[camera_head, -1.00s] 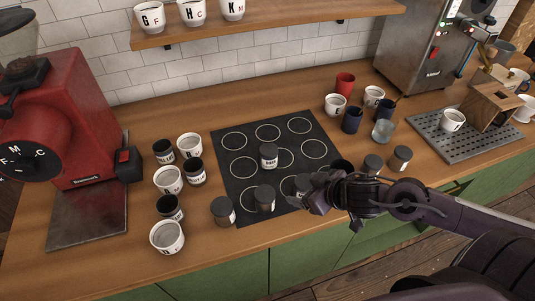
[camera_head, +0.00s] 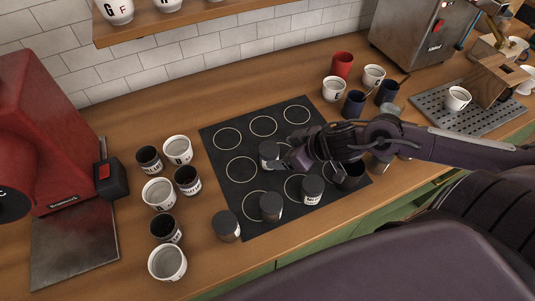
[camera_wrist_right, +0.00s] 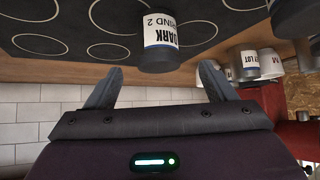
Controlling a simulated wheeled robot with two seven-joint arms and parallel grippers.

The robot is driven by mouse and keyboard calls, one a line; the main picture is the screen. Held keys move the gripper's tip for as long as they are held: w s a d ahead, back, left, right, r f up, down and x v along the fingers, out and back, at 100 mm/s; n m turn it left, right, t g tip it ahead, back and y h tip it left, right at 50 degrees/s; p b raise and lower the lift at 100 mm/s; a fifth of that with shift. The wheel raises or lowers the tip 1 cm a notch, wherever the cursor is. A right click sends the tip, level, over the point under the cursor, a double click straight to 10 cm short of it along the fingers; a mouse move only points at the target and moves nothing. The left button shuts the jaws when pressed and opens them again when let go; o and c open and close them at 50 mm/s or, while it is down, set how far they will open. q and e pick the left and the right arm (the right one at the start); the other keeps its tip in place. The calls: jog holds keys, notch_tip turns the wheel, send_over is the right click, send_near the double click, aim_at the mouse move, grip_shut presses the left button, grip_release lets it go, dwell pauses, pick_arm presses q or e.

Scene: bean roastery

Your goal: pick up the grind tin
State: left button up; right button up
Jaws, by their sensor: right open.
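A dark-lidded tin (camera_head: 269,153) stands on the black mat with rings (camera_head: 228,138), in the middle of the mat. In the right wrist view the tin (camera_wrist_right: 163,38) has a white and blue label that reads "DARK" and "GRIND 2". My right gripper (camera_head: 288,160) is just to the right of this tin. In the wrist view its two fingers (camera_wrist_right: 160,80) are spread apart, with the tin ahead of the gap and nothing held. Other dark tins stand along the mat's near side: one (camera_head: 270,206), one (camera_head: 312,190) and one (camera_head: 227,225) by its edge. My left gripper is out of view.
Several cups, such as a white one (camera_head: 167,262), and small dark tins stand left of the mat. A red cup (camera_head: 341,65), white cups and dark blue cups (camera_head: 354,103) stand behind my right forearm. A red grinder (camera_head: 60,130) is at left, a drip tray (camera_head: 450,113) at right.

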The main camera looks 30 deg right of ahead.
aim_at(272, 150)
jog(key=shift+w+a+f, duration=0.1)
jog(key=shift+a+f, duration=0.05)
jog(key=shift+w+f, duration=0.1)
jog(key=shift+w+a+f, duration=0.1)
jog(key=shift+w, duration=0.1)
jog(key=shift+w+a+f, duration=0.2)
jog(key=shift+w+f, duration=0.1)
jog(key=shift+w, duration=0.25)
jog(key=shift+w+a+f, duration=0.15)
jog(key=shift+w+f, duration=0.15)
jog(key=shift+w, duration=0.2)
jog(key=shift+x, duration=1.1)
jog(key=shift+w+a+f, duration=0.15)
jog(key=shift+w+f, duration=0.05)
jog(key=shift+f, duration=0.1)
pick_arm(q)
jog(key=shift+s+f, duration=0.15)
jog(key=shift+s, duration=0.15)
pick_arm(e)
jog(key=shift+s, duration=0.1)
